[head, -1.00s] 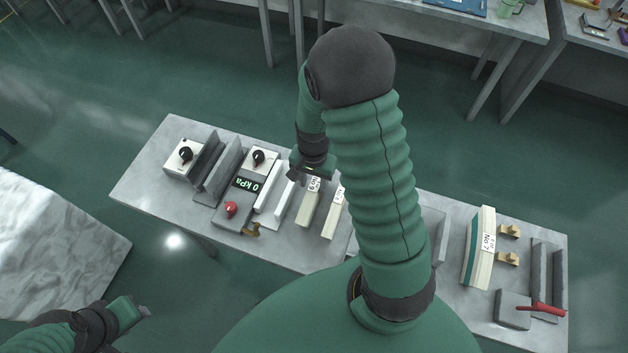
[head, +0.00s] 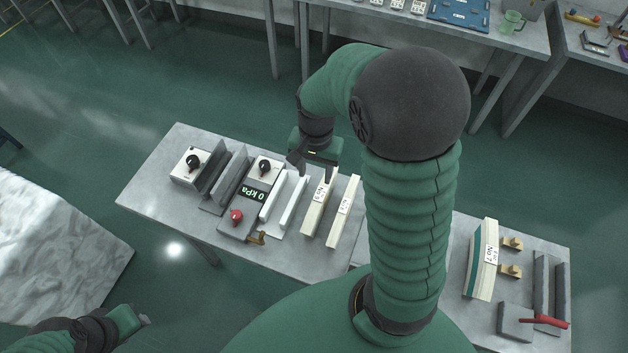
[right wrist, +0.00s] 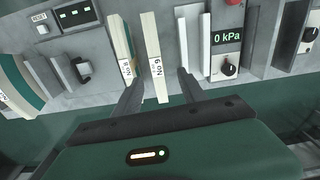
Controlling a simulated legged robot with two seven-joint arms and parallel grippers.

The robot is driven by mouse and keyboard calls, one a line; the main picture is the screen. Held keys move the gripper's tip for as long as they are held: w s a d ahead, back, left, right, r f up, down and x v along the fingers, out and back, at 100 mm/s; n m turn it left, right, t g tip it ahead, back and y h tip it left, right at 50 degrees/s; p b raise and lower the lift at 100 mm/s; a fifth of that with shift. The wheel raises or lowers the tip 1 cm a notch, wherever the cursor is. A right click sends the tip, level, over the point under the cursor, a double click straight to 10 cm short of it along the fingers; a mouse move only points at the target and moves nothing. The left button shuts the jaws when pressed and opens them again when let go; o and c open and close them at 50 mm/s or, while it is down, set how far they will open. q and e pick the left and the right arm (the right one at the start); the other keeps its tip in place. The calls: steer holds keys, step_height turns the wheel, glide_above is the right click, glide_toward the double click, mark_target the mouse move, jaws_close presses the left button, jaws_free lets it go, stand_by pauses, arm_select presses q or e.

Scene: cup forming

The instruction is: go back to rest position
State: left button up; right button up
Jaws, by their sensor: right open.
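My right gripper (head: 315,165) is open and empty above the far edge of the bench (head: 150,195), near the ends of two cream strips. In the right wrist view its jaws (right wrist: 160,85) are spread. The No 9 strip (right wrist: 154,60) shows between them, with no contact seen. The other cream strip (right wrist: 121,45) lies beside it and partly behind one finger. In the head view these are the left strip (head: 318,210) and the right strip (head: 343,212). My left gripper (head: 144,320) is at the lower left, off the bench, too small to tell its jaws.
A 0 kPa gauge box (head: 241,213) and white rails (head: 290,205) stand left of the strips. A No 7 curved block (head: 483,262) and a red-handled tool (head: 545,321) are at the right. My arm hides the bench middle.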

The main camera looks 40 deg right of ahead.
steer(key=s+a+f+n+t, duration=0.1)
steer(key=s+a+n+t, duration=0.1)
steer(key=a+n, duration=0.9)
steer(key=shift+s+a+n, duration=0.25)
steer(key=shift+s+n, duration=0.15)
steer(key=shift+s, duration=0.2)
steer(key=shift+w+f, duration=0.1)
steer(key=shift+w, duration=0.1)
steer(key=shift+s, duration=0.1)
